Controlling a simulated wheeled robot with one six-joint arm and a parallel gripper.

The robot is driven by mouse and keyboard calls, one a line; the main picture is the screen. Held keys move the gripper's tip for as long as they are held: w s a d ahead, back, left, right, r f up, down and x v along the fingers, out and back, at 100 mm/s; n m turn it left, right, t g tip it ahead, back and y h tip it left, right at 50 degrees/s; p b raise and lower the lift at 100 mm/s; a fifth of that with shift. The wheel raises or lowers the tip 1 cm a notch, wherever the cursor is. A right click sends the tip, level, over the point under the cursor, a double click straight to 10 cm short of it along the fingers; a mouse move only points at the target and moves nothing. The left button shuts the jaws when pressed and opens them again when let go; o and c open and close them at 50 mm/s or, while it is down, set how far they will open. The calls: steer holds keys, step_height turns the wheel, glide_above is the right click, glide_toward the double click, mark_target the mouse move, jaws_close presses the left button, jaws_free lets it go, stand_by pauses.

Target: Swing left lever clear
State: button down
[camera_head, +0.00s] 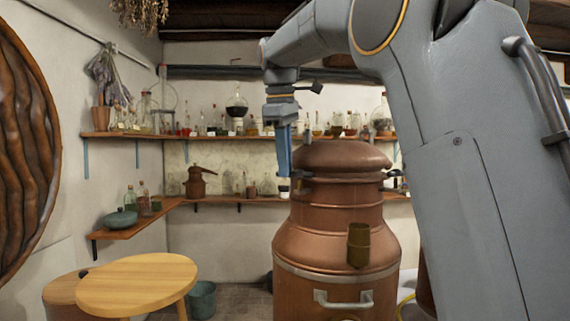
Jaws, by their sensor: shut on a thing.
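A large copper alembic still (336,235) with a domed lid (342,157) stands right of the middle. A dark lever or clamp (302,176) sits at the left side of the lid's rim. My gripper (284,172) points down at that left side, its blue-grey fingers reaching to the lever. It is shut on the left lever, though the contact is small and partly hidden.
A round wooden table (138,284) stands at the lower left, with a teal bucket (202,299) beside it. Shelves of bottles (240,134) line the back wall. A brass cup-like spout (358,244) and a front handle (343,300) stick out from the still. My arm blocks the right side.

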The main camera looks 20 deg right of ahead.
steer(key=shift+w+d+m, duration=0.1)
steer(key=shift+w+m, duration=0.1)
steer(key=shift+m, duration=0.6)
steer(key=c, duration=1.8)
jaws_free()
steer(key=shift+o, duration=0.2)
step_height(320, 180, up, 8)
steer(key=s+b, duration=0.1)
steer(key=shift+a+f, duration=0.15)
steer(key=shift+a, duration=0.3)
